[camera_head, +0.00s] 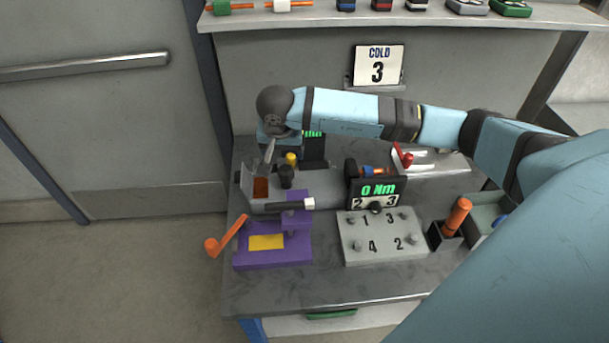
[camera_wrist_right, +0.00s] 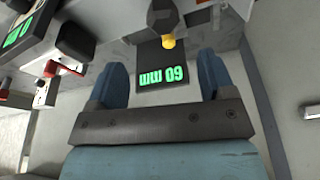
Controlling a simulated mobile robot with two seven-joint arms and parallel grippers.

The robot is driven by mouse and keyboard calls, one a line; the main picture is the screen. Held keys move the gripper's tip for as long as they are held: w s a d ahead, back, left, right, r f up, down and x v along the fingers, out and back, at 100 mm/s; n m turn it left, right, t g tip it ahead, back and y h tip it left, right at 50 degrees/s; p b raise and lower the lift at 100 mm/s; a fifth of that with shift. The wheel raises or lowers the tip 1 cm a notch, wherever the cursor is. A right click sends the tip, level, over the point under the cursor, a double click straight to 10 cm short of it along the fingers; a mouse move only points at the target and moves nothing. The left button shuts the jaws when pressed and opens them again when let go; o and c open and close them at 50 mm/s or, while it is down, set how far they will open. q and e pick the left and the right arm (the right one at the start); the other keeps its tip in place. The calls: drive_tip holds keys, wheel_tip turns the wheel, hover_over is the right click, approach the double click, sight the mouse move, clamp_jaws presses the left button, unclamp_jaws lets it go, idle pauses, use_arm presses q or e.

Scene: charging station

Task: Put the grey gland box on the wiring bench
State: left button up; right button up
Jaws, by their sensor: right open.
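A grey box (camera_head: 467,6) sits on the shelf at the top of the head view, partly cut by the frame edge. It looks like the grey gland box, but is too cropped to be sure. A grey-topped bench (camera_head: 330,293) stands below the shelf; I cannot tell whether it is the wiring bench. My right gripper (camera_head: 275,138) is over the bench's back left, mostly hidden behind its own wrist. In the wrist view the right gripper (camera_wrist_right: 163,68) is open, with nothing held between its blue fingers. My left gripper is not in view.
The bench holds a purple fixture (camera_head: 272,255), a numbered grey plate (camera_head: 383,246), a torque display (camera_head: 378,190) and an orange-handled tool (camera_head: 458,216). A green box (camera_head: 511,8) sits beside the grey one. The bench's front strip is clear. A door (camera_head: 90,130) is left.

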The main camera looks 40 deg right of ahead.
sight(286, 167)
drive_tip(key=x, duration=0.7)
drive_tip(key=shift+w+d+f+p, duration=0.1)
drive_tip(key=shift+f+p, duration=0.3)
drive_tip(key=x, duration=0.2)
drive_tip(key=p+x, duration=0.1)
drive_tip(key=x, duration=0.1)
drive_tip(key=shift+w, duration=0.35)
drive_tip(key=shift+w+d+f, duration=0.15)
drive_tip(key=shift+d+f, duration=0.05)
drive_tip(key=shift+f, duration=0.3)
clamp_jaws()
drive_tip(key=shift+r, duration=0.1)
